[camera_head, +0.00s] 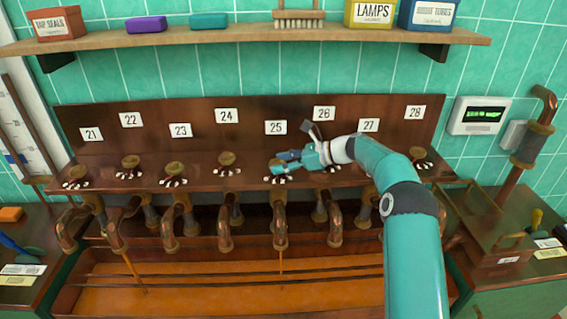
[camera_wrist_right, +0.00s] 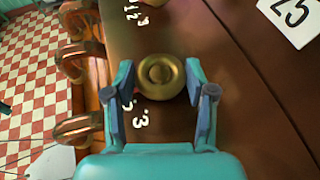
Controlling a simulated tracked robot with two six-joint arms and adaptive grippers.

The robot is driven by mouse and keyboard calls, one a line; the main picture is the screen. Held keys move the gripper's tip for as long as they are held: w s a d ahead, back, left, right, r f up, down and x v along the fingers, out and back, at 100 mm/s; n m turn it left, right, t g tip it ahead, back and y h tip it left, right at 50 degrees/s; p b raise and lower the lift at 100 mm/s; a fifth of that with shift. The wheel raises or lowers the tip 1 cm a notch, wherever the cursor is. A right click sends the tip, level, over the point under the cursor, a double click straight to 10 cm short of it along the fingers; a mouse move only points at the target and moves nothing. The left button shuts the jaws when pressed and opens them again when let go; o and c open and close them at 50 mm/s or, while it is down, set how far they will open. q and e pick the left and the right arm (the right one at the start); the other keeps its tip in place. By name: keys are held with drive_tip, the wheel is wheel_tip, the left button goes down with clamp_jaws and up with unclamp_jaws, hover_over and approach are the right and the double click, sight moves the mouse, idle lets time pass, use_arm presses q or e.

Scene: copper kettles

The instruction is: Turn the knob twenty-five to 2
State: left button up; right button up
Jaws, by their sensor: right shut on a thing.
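Knob twenty-five (camera_head: 276,165) is a round brass knob on the brown wooden bench, below the card marked 25 (camera_head: 276,127). My right gripper (camera_head: 286,164) reaches it from the right. I cannot read the knob's pointer. My left gripper is not in view.
Similar knobs stand in a row to both sides, such as knob twenty-four (camera_head: 226,159) and knob twenty-three (camera_head: 173,169). Copper spouts (camera_head: 280,225) hang in front over an orange trough (camera_head: 200,301). A shelf (camera_head: 240,34) with boxes runs above. A small display panel (camera_head: 478,115) is at right.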

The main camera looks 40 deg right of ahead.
drive_tip(key=shift+a+n+g+y, duration=0.1)
drive_tip(key=shift+n+g+y, duration=0.4)
drive_tip(key=shift+n+y, duration=0.15)
drive_tip(key=o, duration=1.2)
drive_tip(key=shift+c, duration=0.2)
drive_tip(key=shift+s+d+r, duration=0.3)
drive_tip(key=shift+d, duration=0.25)
drive_tip(key=v, duration=1)
drive_tip(key=shift+s+d+r, duration=0.1)
drive_tip(key=shift+s+d, duration=0.05)
drive_tip(key=shift+s, duration=0.1)
